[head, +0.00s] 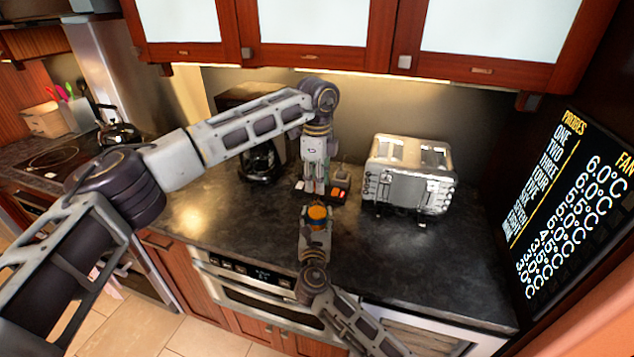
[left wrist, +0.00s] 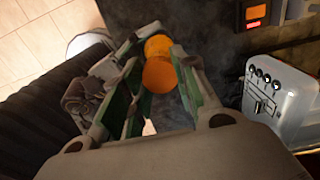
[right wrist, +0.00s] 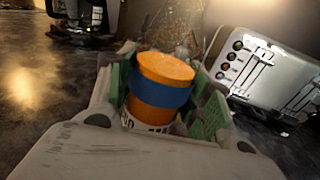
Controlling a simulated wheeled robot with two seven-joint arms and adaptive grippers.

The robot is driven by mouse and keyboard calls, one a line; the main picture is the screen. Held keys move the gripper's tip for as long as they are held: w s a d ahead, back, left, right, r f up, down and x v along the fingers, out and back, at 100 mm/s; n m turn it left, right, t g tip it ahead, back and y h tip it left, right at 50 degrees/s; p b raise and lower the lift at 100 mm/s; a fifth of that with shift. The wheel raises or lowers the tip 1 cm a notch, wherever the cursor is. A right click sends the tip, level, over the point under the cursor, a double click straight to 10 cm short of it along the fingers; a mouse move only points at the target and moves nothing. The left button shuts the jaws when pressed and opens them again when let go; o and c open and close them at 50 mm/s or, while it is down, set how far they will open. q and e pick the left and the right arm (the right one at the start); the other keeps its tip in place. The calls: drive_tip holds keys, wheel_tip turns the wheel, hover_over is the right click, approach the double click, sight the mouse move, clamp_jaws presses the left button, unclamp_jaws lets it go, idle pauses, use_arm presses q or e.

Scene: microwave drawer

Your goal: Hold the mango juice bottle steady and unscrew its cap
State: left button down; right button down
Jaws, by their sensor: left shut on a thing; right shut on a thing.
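The mango juice bottle (right wrist: 160,95) stands upright between the fingers of my right gripper (right wrist: 165,105). It has an orange top, a blue band and a pale printed lower part. In the head view its orange top (head: 318,212) shows above my right gripper (head: 317,238), just below my left gripper (head: 317,190). My left gripper points down. In the left wrist view an orange round piece, seemingly the cap (left wrist: 158,77), sits between the fingers of my left gripper (left wrist: 155,72). Another orange shape, likely the bottle top (left wrist: 157,44), lies just beyond it. Any gap between them is hard to judge.
A silver toaster (head: 408,178) stands right of the grippers on the dark counter (head: 230,215). A coffee maker (head: 262,160) stands at the back left. A small device with an orange display (head: 341,180) is close behind. Counter is clear to the left.

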use_arm(q)
drive_tip(key=shift+r, duration=1.6)
use_arm(e)
drive_tip(key=c, duration=0.5)
unclamp_jaws()
drive_tip(key=shift+c, duration=0.2)
drive_tip(key=shift+s, duration=0.2)
drive_tip(key=s, duration=1.1)
drive_tip(key=shift+s+a, duration=0.3)
